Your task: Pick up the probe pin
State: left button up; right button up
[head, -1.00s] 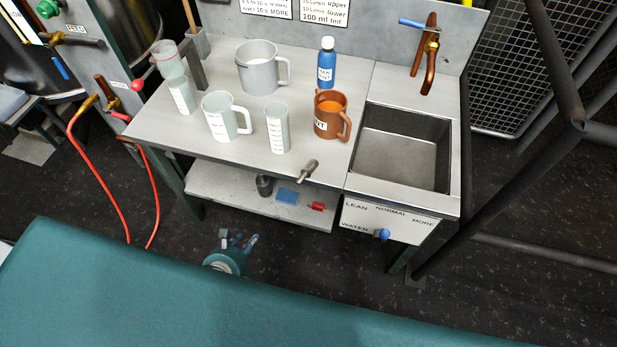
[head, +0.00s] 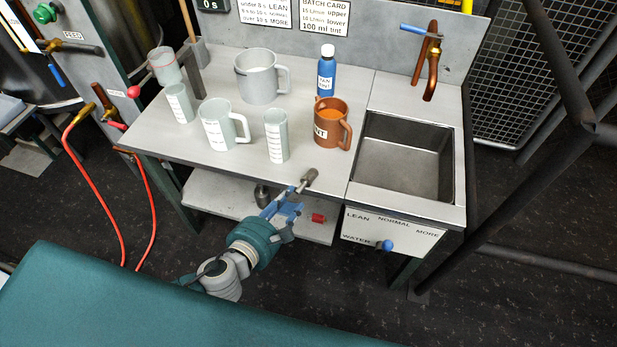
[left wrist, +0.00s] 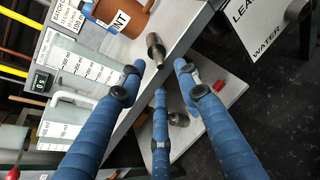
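A small grey metal pin (head: 308,178), which looks like the probe pin, lies at the front edge of the bench top, its thicker end over the bench. The left wrist view shows the pin (left wrist: 156,50) just beyond the fingertips. My left gripper (head: 290,196), with blue fingers, is at the bench's front edge, its tips overlapping the pin's near end in the head view. In the left wrist view its fingers (left wrist: 158,78) are spread with nothing between them. I cannot tell whether a finger touches the pin. My right gripper is not in view.
Near the pin stand an orange-brown mug (head: 331,125) and a pale measuring beaker (head: 277,136). A sink (head: 405,155) is to the right. The lower shelf (head: 215,203) holds a dark metal cylinder (head: 262,195) and a red block (head: 319,217). A teal surface (head: 120,300) fills the foreground.

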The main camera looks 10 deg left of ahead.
aim_at(297, 193)
pick_arm(q)
jog(key=x, duration=0.4)
jog(key=shift+w+d, duration=0.25)
jog(key=shift+w, duration=0.05)
jog(key=shift+r, duration=0.1)
jog(key=shift+c, duration=0.2)
grip_shut()
jog(key=shift+r+p, duration=0.3)
jog(key=shift+r, duration=0.15)
notch_tip(297, 193, up, 27)
jog(key=p, duration=0.5)
